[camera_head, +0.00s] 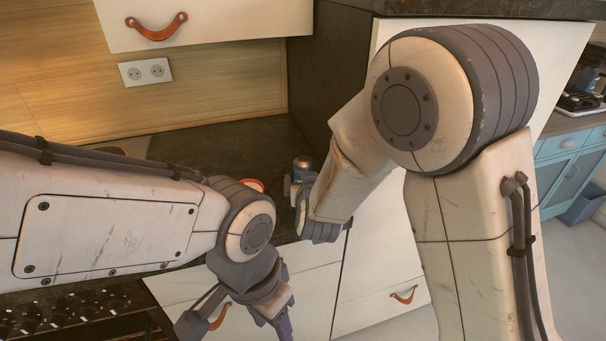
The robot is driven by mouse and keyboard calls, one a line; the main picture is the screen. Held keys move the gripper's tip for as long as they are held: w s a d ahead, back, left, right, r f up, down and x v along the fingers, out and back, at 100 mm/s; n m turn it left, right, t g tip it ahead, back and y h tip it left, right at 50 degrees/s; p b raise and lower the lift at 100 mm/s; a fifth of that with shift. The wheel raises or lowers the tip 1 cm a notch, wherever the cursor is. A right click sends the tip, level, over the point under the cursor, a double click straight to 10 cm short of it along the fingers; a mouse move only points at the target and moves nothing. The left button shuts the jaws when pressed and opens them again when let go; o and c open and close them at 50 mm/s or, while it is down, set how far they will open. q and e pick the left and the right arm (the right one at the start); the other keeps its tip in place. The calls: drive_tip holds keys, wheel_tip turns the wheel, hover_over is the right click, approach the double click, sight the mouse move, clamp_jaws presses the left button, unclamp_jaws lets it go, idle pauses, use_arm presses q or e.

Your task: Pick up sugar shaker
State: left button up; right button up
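A small container with a dark top and bluish side (303,166), which may be the sugar shaker, stands upright on the dark countertop (225,140) near its right end. My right arm's wrist is just in front of it and hides its lower part. My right gripper (293,188) shows only in small part beside the container. I cannot tell whether it touches or holds it. My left gripper (236,324) points down in front of the counter, with its fingers apart and nothing visible between them.
A red-rimmed round item (252,184) lies on the counter, partly behind my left wrist. A tall dark side panel (330,75) borders the counter on the right. White drawers (385,260) are below it. A hob (582,100) is at far right.

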drive_tip(key=x, duration=0.5)
drive_tip(key=shift+a+f+p, duration=0.2)
drive_tip(key=shift+p, duration=0.15)
drive_tip(key=shift+r, duration=0.1)
clamp_jaws()
